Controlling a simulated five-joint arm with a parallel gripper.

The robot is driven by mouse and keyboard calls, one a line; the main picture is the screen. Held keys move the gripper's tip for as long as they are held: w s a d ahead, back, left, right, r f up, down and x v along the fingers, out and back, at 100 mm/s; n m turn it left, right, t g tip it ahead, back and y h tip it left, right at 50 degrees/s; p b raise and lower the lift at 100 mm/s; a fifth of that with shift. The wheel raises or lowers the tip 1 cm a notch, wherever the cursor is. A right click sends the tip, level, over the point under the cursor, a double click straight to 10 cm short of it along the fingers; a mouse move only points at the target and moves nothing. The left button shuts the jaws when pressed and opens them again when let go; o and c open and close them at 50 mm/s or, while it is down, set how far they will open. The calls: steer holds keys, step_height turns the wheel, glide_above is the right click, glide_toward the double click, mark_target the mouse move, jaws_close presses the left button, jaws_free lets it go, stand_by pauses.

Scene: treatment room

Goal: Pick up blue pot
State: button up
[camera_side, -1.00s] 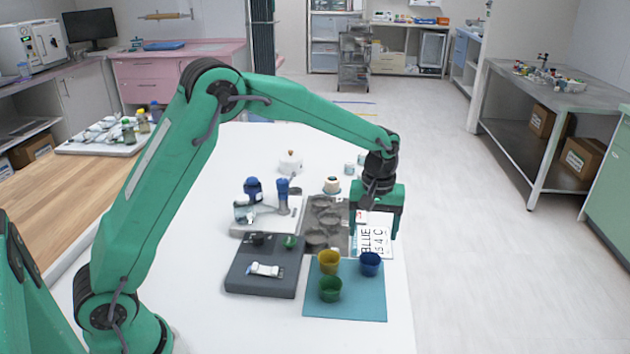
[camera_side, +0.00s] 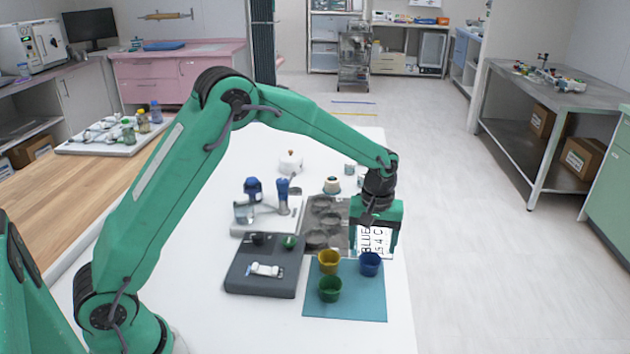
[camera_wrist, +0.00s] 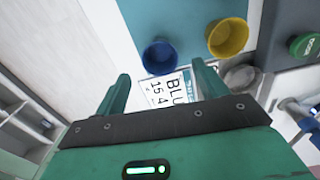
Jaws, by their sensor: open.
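The blue pot (camera_side: 370,264) stands at the back right corner of a teal mat (camera_side: 346,305), beside a yellow pot (camera_side: 328,261) and a green pot (camera_side: 330,288). My gripper (camera_side: 374,252) is open and empty, pointing down just above and behind the blue pot in the side view. In the wrist view the blue pot (camera_wrist: 159,57) lies ahead of my fingertips (camera_wrist: 160,82), and the yellow pot (camera_wrist: 227,37) is to its right. A white card reading BLUE (camera_wrist: 167,92) shows between my fingers.
A white stand with blue-topped items (camera_side: 263,224) is further back left. The table's right edge is close to the mat.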

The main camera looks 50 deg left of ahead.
mark_target(371, 255)
steer(key=shift+f, duration=2.1)
steer(key=c, duration=1)
